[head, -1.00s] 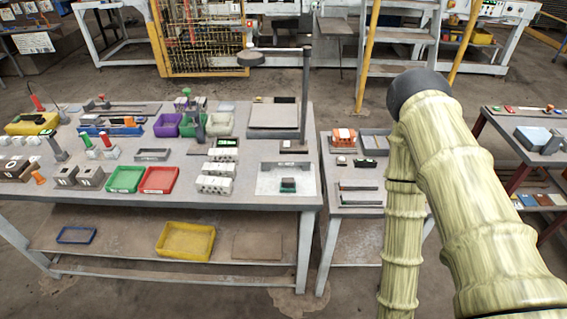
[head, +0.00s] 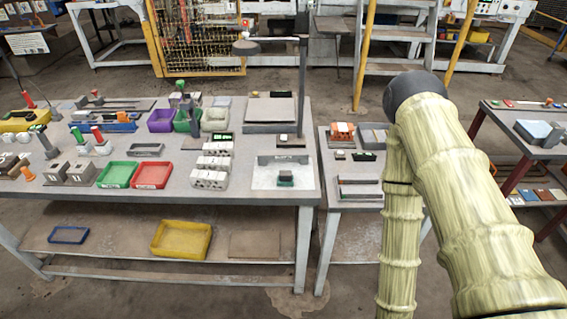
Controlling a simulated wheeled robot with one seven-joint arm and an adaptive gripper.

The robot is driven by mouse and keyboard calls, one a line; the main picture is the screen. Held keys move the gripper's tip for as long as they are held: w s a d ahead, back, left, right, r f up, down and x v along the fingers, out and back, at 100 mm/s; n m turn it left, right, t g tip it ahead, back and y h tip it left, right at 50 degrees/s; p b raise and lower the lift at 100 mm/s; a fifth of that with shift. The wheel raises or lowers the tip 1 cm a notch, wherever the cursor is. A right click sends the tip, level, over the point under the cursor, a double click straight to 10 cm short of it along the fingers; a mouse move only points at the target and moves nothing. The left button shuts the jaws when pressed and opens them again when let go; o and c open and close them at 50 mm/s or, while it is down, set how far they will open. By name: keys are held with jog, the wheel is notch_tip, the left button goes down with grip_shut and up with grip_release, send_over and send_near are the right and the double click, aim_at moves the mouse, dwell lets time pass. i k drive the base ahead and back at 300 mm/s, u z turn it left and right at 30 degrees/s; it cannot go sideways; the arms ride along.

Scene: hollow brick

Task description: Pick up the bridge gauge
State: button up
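I cannot tell for sure which item is the bridge gauge; the small parts on the main table (head: 245,203) are too small to make out. A low grey piece (head: 146,149) lies behind the green and red bins. A small dark block with a green top (head: 286,178) sits on a pale square plate at the table's right end. My arm, in ribbed pale-yellow links with a dark joint, stands at the right of the head view. My gripper is not in view.
A green bin (head: 117,175), a red bin (head: 152,175) and white blocks (head: 209,171) stand on the main table. A stand (head: 302,85) rises at its right rear. A smaller side table (head: 355,203) adjoins it. A yellow tray (head: 181,240) is on the lower shelf.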

aim_at(302, 155)
jog(key=z, duration=2.15)
jog(key=i, duration=1.05)
jog(key=u, duration=3.25)
